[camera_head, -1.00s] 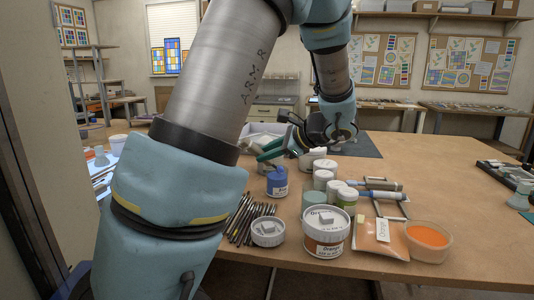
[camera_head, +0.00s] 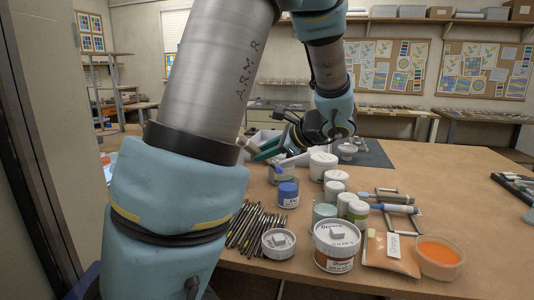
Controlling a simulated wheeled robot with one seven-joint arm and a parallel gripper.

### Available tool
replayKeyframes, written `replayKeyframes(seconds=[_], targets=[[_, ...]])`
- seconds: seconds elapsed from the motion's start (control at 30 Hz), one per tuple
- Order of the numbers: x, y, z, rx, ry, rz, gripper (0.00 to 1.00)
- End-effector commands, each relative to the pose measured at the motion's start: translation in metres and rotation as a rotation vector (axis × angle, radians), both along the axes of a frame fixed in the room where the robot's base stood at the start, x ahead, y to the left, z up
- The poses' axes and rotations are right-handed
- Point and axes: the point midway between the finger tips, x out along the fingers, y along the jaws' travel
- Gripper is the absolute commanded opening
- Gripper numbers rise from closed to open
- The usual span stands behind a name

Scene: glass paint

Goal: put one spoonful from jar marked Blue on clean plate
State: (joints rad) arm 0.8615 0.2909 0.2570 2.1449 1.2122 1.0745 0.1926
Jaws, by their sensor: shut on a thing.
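A small jar with a blue lid and a pale label (camera_head: 287,194) stands upright on the table; the lettering on it is too small to read. My gripper (camera_head: 266,153) is behind and above it, apart from it. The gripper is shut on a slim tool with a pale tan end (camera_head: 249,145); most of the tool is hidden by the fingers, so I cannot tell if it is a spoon. A greyish jar (camera_head: 281,175) stands between the gripper and the blue-lidded jar. I cannot pick out a clean plate.
White-lidded jars (camera_head: 322,166) stand right of the gripper. The table's right side (camera_head: 450,195) is mostly clear.

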Motion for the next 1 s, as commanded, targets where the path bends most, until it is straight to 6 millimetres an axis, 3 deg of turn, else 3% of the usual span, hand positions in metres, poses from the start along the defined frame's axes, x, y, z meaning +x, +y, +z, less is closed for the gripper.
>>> replayKeyframes(seconds=[0.47, 1.0], targets=[[0.0, 0.0, 0.044, -0.001, -0.001, 0.001, 0.0], [0.0, 0.0, 0.043, -0.001, -0.001, 0.001, 0.0]])
